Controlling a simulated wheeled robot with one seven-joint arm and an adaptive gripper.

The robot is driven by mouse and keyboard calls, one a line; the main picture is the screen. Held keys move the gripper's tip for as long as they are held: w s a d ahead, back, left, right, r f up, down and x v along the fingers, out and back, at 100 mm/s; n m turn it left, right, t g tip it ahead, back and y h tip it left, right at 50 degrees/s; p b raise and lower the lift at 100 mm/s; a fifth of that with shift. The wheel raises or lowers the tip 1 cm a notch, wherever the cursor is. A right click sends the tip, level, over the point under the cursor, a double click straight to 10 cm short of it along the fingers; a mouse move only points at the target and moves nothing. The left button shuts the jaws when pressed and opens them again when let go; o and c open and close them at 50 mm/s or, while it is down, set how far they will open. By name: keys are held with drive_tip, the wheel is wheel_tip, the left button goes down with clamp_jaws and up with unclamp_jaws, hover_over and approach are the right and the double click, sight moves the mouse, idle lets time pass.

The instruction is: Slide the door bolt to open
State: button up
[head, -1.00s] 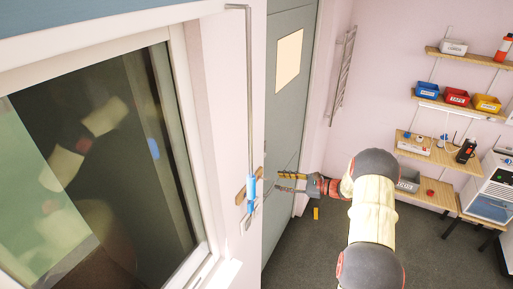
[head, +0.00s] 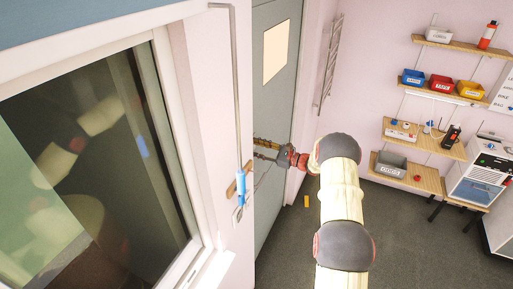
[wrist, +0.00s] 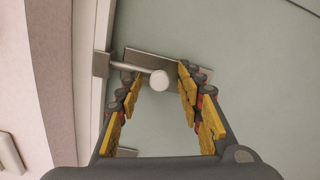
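The door bolt shows in the wrist view as a metal plate (wrist: 180,68) on the grey-green door (wrist: 235,45), with a rod and a pale round knob (wrist: 159,80). The rod reaches left to a small metal catch (wrist: 100,64) on the frame side. My gripper (wrist: 157,76) is open, its yellow-padded fingers on either side of the knob in the picture. No contact with the knob shows, and the depth gap is hard to judge. In the head view my gripper (head: 263,149) is at the door's left edge by the wall; the bolt cannot be made out there.
A window (head: 90,150) fills the left. A long metal rod (head: 236,90) with a blue grip (head: 241,188) is by the wall edge. Shelves with bins (head: 440,84) and a cabinet (head: 480,180) stand at the right. Grey floor (head: 400,225) lies open between.

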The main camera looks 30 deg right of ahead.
drive_tip(key=shift+c, duration=1.3)
clamp_jaws()
